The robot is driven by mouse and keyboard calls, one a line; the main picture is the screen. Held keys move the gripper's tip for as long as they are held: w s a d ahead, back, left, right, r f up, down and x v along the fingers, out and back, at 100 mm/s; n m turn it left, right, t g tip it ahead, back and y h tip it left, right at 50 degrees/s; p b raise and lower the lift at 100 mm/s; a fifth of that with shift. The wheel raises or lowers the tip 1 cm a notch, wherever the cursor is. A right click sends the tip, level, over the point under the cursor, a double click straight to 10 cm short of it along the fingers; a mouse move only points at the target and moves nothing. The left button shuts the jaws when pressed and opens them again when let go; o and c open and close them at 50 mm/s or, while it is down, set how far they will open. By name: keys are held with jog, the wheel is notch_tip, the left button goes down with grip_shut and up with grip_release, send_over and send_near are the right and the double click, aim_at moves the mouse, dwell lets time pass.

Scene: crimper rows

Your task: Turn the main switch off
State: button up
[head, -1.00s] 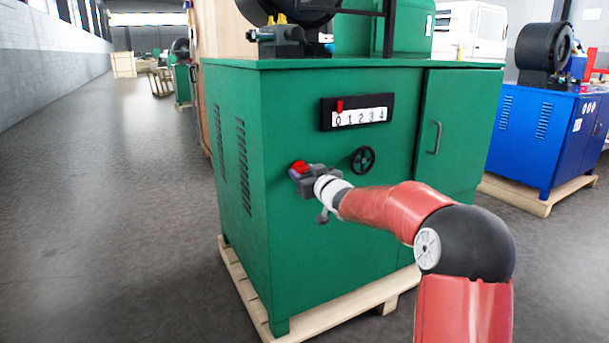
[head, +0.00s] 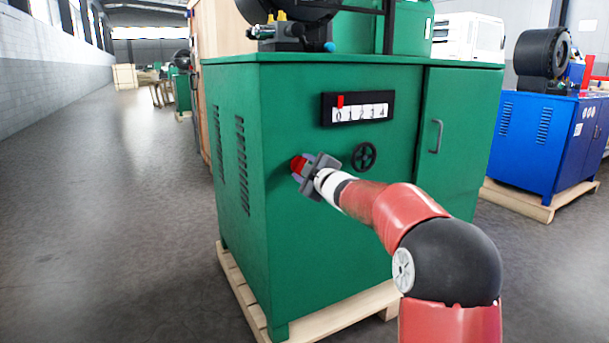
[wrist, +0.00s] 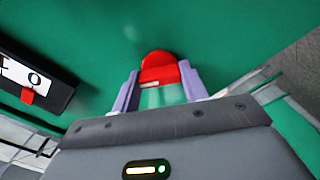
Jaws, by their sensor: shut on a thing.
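The main switch is a red knob (head: 297,164) on the front of the green cabinet, left of a black handwheel. It also shows in the wrist view as a red knob (wrist: 158,70) with a small white mark on its lower part. My gripper (head: 303,168) reaches it from the right and is shut on it. In the wrist view the two pale purple fingers of my gripper (wrist: 160,92) stand on either side of the knob. The gripper body looks tilted against the cabinet's edges. My gripper hides part of the knob in the head view.
The green cabinet (head: 330,230) stands on a wooden pallet (head: 345,320). A black handwheel (head: 363,156) is close to the right of my gripper. Above is a dial panel (head: 357,109) with a red pointer near 0. A blue machine (head: 550,140) stands right; the floor at left is clear.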

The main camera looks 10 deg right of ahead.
jog(key=n+b, duration=0.3)
jog(key=n, duration=0.3)
jog(key=shift+f, duration=0.15)
jog(key=shift+n, duration=0.4)
jog(key=o, duration=1)
jog(key=v, duration=0.7)
jog(key=shift+s+d, duration=0.1)
jog(key=shift+s, duration=0.25)
